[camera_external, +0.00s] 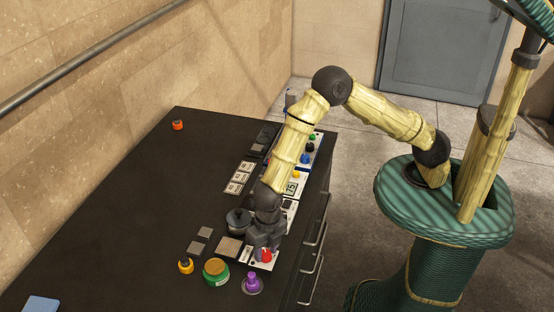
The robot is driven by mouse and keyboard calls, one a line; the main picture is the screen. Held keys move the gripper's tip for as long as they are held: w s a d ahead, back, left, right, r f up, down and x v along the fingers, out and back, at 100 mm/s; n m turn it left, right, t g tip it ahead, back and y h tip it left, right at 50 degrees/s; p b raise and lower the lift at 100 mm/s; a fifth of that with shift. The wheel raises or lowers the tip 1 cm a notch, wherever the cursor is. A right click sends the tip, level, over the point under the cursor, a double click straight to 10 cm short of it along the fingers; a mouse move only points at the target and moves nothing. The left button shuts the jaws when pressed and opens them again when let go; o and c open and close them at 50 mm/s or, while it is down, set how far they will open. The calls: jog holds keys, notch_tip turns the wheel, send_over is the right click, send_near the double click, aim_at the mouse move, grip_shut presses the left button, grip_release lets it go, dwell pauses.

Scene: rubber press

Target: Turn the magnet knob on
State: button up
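A red knob (266,256) sits on a small white panel (258,265) near the front right part of the black bench top. I cannot read the panel's lettering, so I cannot tell for sure that this is the magnet knob. My gripper (265,247) points down right at the red knob, with its dark fingers just above or around it. The fingers hide part of the knob and panel. I cannot tell whether they touch the knob or how far apart they are.
Close by stand a green-and-yellow round container (216,271), a purple knobbed item (252,284), an orange item (186,266) and a dark round pot (238,221). The bench's left side is mostly clear.

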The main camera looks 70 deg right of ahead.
jog(key=c, duration=0.6)
jog(key=shift+m+b, duration=0.3)
jog(key=shift+m, duration=0.2)
jog(key=m+b, duration=0.1)
jog(key=m, duration=0.1)
jog(key=shift+m, duration=0.4)
jog(key=m+b, duration=0.2)
jog(key=m, duration=0.1)
jog(key=shift+a+m, duration=0.1)
jog(key=shift+m, duration=0.2)
jog(key=m+b, duration=0.1)
jog(key=m, duration=0.4)
jog(key=shift+b, duration=0.3)
jog(key=m+b, duration=0.1)
jog(key=m, duration=0.4)
jog(key=shift+r+h, duration=0.1)
jog(key=shift+h, duration=0.2)
